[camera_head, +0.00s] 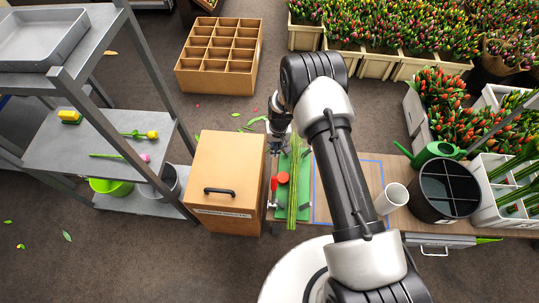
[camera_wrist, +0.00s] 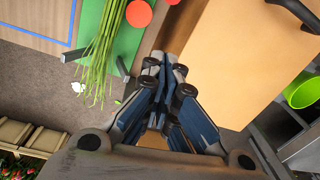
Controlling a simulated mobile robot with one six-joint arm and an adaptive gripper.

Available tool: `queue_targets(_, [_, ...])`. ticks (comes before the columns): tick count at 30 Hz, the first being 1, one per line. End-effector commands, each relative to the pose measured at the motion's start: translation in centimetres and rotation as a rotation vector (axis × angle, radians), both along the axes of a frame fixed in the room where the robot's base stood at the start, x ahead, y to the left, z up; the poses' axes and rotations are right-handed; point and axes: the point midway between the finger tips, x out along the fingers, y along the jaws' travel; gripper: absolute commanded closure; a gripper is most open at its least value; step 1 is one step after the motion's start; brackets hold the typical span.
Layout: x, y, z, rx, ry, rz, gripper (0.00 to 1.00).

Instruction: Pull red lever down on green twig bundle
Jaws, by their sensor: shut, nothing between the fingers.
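A bundle of thin green twigs (camera_head: 293,185) lies lengthwise on a green board (camera_head: 304,205) at the left end of the bench. The twigs (camera_wrist: 100,48) and board (camera_wrist: 128,42) also show at upper left in the wrist view. A round red part (camera_head: 282,178), seemingly of the lever, sits beside the bundle; a smaller red part is to its left. The wrist view shows a red disc (camera_wrist: 138,13) and another red piece at the top edge. My gripper (camera_head: 279,142) is beyond the board's far end, shut and empty, apart from the red parts. Its fingers (camera_wrist: 166,70) fill the wrist view's middle.
A cardboard box (camera_head: 226,170) with a black handle stands close left of the board. A grey shelf (camera_head: 85,150) is farther left. A white cup (camera_head: 391,198) and dark divided bucket (camera_head: 449,188) are right of my arm. Tulip crates line the back.

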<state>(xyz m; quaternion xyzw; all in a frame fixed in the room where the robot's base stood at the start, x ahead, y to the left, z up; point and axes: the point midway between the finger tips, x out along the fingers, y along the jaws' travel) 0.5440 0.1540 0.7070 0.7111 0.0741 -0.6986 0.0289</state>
Motion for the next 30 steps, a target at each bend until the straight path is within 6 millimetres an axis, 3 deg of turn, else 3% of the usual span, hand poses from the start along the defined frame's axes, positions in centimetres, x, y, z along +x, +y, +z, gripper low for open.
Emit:
queue_targets(8, [-0.6, 0.2, -3.4, -0.003, 0.011, 0.003, 1.00])
queue_targets(22, [-0.6, 0.8, -12.6, -0.003, 0.011, 0.003, 1.00])
queue_targets(24, [-1.5, 0.6, -11.5, -0.003, 0.012, 0.004, 1.00])
queue_targets(30, [-3.4, 0.3, -10.8, -0.003, 0.011, 0.004, 1.00])
